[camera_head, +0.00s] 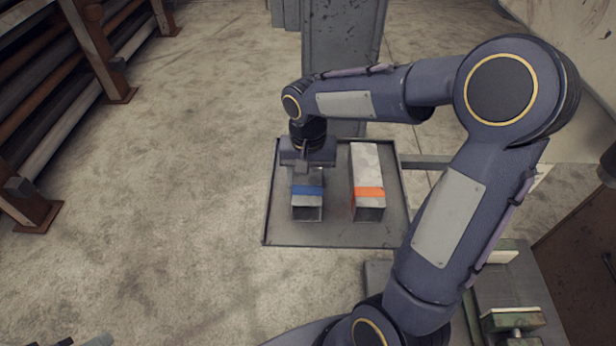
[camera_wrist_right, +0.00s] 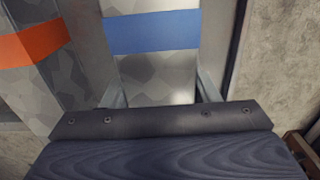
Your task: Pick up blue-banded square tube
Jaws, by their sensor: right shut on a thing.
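The blue-banded square tube (camera_head: 307,200) lies on the grey tray at its left side, with its open end toward the bottom of the head view. My right gripper (camera_head: 308,166) is above the tube's far part and shut on it. In the right wrist view the blue-banded tube (camera_wrist_right: 155,62) runs between the two fingers, one on each side. I cannot tell whether the tube is lifted off the tray. My left gripper is not in view.
An orange-banded square tube (camera_head: 368,178) lies to the right on the same tray (camera_head: 335,233), a gap apart. A rack of long pipes (camera_head: 60,85) stands at the upper left. A grey upright panel (camera_head: 343,60) stands behind the tray. Floor left of the tray is clear.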

